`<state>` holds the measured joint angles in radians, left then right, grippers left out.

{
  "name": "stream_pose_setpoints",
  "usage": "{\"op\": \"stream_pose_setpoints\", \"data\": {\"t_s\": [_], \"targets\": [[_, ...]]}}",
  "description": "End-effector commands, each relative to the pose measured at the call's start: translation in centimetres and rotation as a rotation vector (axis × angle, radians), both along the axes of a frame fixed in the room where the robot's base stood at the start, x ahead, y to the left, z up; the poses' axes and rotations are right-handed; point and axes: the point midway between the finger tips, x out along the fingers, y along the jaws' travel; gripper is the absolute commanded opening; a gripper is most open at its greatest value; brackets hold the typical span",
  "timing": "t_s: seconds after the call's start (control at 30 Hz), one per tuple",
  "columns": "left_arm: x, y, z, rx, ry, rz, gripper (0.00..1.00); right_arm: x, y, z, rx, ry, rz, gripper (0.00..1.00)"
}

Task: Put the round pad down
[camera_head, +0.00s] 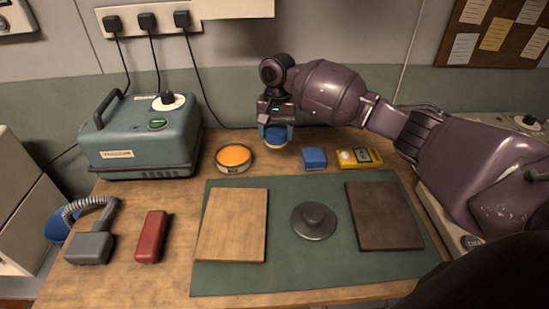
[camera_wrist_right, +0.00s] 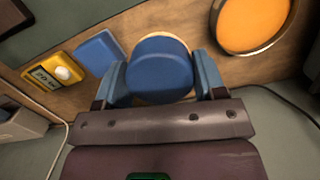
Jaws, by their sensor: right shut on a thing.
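The round pad is blue with a pale tan rim. It shows in the head view (camera_head: 275,141) at the back of the wooden bench, and in the right wrist view (camera_wrist_right: 160,78). My right gripper (camera_head: 276,130) is shut on it from above, and its two blue-grey fingers lie on either side of the pad in the right wrist view (camera_wrist_right: 160,82). The pad is over or on bare wood between the orange round tin (camera_head: 234,157) and the blue block (camera_head: 314,158). I cannot tell whether its underside touches the bench. My left gripper is not in view.
A green mat (camera_head: 285,245) holds a light wood board (camera_head: 232,225), a grey knobbed disc (camera_head: 313,221) and a dark board (camera_head: 384,215). A yellow meter (camera_head: 359,158) lies right of the blue block. A grey-green machine (camera_head: 140,140) and a red bar (camera_head: 151,236) are left.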

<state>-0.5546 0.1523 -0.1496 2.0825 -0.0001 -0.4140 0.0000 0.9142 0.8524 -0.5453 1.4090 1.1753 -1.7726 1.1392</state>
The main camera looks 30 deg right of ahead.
Motion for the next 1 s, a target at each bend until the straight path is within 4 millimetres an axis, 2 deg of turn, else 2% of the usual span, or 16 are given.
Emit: {"op": "stream_pose_setpoints", "data": {"t_s": [0.03,0.1,0.43,0.7,1.0], "targets": [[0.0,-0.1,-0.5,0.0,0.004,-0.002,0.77,-0.1,0.0,-1.5,-0.001,0.007,0.0,0.45],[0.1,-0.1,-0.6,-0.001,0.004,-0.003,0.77,-0.1,0.0,-2.4,-0.002,0.005,0.0,0.45],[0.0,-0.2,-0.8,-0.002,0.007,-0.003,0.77,0.0,0.0,-4.3,-0.001,0.002,0.0,0.45],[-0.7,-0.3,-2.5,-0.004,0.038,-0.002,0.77,-0.1,0.0,-8.7,-0.001,0.007,0.001,0.45],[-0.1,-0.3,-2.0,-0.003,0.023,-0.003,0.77,0.0,0.0,-8.9,0.0,-0.001,0.001,0.45]]}}
